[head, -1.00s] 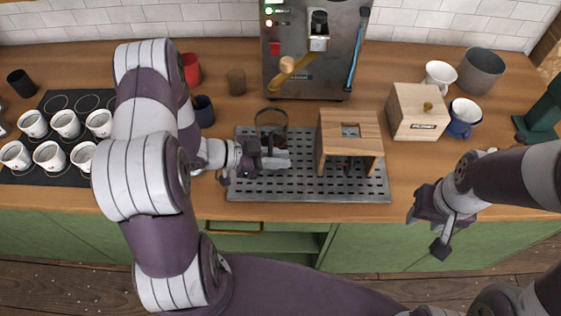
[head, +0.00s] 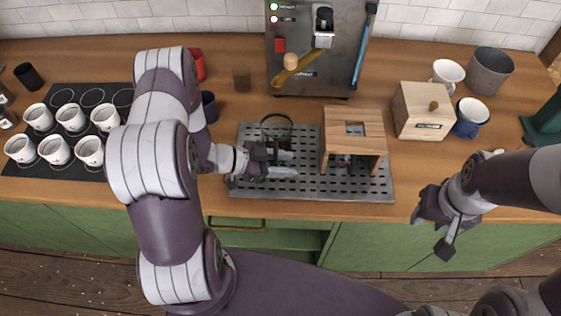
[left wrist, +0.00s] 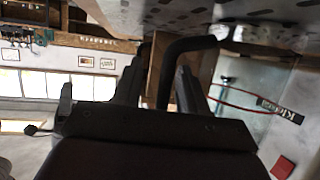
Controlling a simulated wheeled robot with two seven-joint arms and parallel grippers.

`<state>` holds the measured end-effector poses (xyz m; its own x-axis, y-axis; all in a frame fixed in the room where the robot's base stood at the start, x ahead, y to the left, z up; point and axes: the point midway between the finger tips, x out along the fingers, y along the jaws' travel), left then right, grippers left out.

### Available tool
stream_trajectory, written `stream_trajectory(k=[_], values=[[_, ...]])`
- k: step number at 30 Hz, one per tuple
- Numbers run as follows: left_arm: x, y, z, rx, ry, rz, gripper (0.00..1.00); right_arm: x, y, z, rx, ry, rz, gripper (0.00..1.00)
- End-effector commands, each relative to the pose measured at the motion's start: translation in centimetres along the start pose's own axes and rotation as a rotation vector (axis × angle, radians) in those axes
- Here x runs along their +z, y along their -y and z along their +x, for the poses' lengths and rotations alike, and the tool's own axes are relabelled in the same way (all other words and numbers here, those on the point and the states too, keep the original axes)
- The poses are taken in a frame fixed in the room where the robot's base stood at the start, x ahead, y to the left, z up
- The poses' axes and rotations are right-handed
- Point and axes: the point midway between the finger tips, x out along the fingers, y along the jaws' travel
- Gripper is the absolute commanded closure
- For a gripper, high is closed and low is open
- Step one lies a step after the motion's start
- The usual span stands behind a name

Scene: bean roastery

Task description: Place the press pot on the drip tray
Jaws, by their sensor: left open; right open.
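The press pot (head: 277,123) is a clear glass vessel with a dark rim, at the back left of the grey perforated drip tray (head: 310,187). It looks upright; its lower part is mostly hidden by my left gripper. My left gripper (head: 284,163) is open, low over the tray in front of the pot. In the left wrist view, a black curved handle (left wrist: 188,46) reaches between its fingers, and clear glass with a label (left wrist: 280,108) shows to the right. My right gripper (head: 442,229) is open and empty, in front of the counter edge.
A wooden stand (head: 353,118) occupies the tray's right half. An espresso machine (head: 319,60) stands behind. A wooden box (head: 423,112), white cup (head: 447,73), blue mug (head: 470,118) and grey pot (head: 490,70) are at right. Several cups stand on a black mat (head: 92,97) at left.

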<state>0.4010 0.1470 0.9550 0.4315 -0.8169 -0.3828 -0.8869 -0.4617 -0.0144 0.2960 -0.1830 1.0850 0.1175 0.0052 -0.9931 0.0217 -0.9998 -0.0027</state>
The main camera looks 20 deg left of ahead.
Motion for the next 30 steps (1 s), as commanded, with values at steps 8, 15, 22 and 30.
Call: stream_trajectory(k=[8, 15, 22, 30], values=[[-0.1, 0.2, -3.4, -0.007, 0.000, 0.001, 0.58, 0.1, 0.0, 0.5, 0.000, 0.000, 0.000, 0.57], [-0.1, 0.1, -8.6, -0.007, 0.000, 0.001, 0.58, 0.2, 0.0, 1.3, 0.000, 0.000, 0.000, 0.57], [-0.3, 0.2, -11.8, -0.006, 0.004, 0.001, 0.58, 0.2, 0.0, 1.6, 0.000, 0.000, 0.000, 0.57], [-2.9, 9.4, -11.0, -0.487, 0.504, -0.081, 0.58, 0.2, 0.0, 1.6, 0.000, 0.000, 0.000, 0.57]])
